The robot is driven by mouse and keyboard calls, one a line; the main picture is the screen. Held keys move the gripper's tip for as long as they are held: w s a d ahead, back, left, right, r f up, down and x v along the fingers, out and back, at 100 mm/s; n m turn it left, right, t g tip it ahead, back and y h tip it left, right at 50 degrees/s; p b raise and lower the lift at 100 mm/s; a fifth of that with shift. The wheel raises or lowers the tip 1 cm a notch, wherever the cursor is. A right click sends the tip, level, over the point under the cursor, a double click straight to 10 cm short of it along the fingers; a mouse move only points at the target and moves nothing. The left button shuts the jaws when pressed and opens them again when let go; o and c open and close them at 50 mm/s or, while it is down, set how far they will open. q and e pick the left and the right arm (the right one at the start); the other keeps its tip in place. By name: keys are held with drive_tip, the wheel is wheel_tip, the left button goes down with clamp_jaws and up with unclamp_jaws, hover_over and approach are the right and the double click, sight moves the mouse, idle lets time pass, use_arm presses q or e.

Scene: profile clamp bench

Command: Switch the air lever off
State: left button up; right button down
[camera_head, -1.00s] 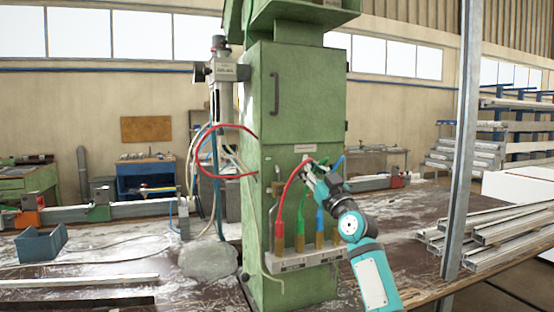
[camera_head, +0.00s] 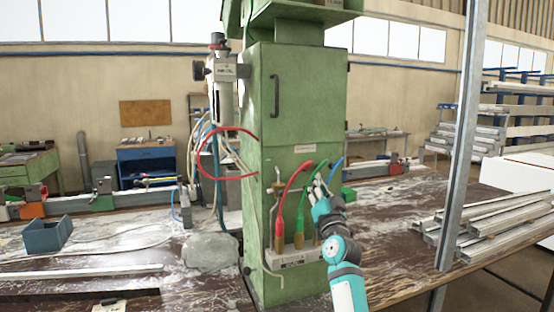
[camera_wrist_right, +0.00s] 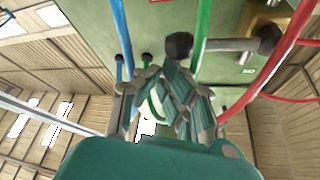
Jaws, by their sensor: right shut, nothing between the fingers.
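A grey bar with a dark knob (camera_wrist_right: 178,45), which looks like the air lever, stands out from the green panel at the top of the right wrist view. In the head view a small brass and grey fitting (camera_head: 277,187) sits on the green cabinet (camera_head: 300,100) left of the red hose; the lever's position is unclear there. My right gripper (camera_head: 317,190) is shut and empty, in front of the hoses at the cabinet's right side. Its fingers (camera_wrist_right: 170,100) are below the bar in the wrist view; contact cannot be told. My left gripper is not in view.
A red hose (camera_head: 283,205), a green hose (camera_head: 302,205) and a blue hose (camera_head: 336,166) arch close around my right gripper. A grey post (camera_head: 462,150) stands to the right, beside stacked metal profiles (camera_head: 500,225). A blue-grey bin (camera_head: 48,236) sits at left.

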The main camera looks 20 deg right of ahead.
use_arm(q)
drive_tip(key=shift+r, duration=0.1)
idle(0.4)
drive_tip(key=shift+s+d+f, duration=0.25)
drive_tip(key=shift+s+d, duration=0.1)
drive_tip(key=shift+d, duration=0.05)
use_arm(e)
drive_tip(key=s, duration=0.9)
drive_tip(key=shift+s+f, duration=0.2)
drive_tip(key=shift+f, duration=0.15)
drive_tip(key=shift+f, duration=0.1)
